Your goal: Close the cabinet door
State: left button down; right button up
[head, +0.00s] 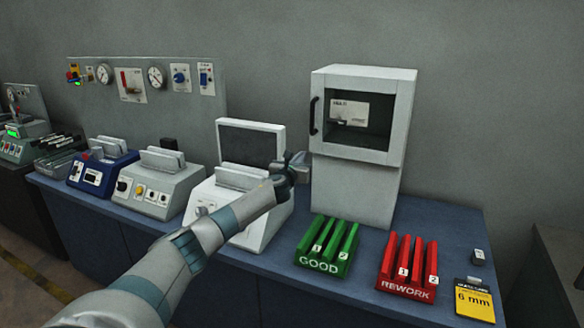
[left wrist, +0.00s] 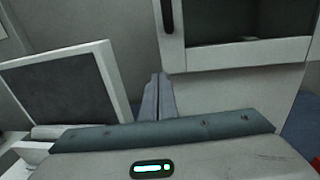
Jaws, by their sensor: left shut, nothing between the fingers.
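The white cabinet (head: 355,190) stands upright at the back of the bench. Its door (head: 392,158) has a light frame around a dark window and a black vertical handle (head: 314,115) on the left side. The door appears flush with the cabinet front; a small gap cannot be ruled out. My left gripper (head: 302,160) is shut and empty, just left of the cabinet and below the handle. In the left wrist view its closed fingers (left wrist: 158,88) point toward the door's lower left corner, below the handle (left wrist: 167,16). Contact cannot be told. My right gripper is not in view.
A screen unit (head: 250,142) stands left of the cabinet, behind my left arm. A green GOOD rack (head: 322,266) and a red REWORK rack (head: 405,290) stand in front on the blue bench (head: 440,222). A yellow card (head: 474,300) lies at the right.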

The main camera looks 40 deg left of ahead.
pick_arm(q)
jog(key=b+v, duration=0.1)
jog(key=v, duration=0.6)
jog(key=shift+s+a+b, duration=0.2)
jog(key=shift+s+b, duration=0.2)
jog(key=shift+s, duration=0.1)
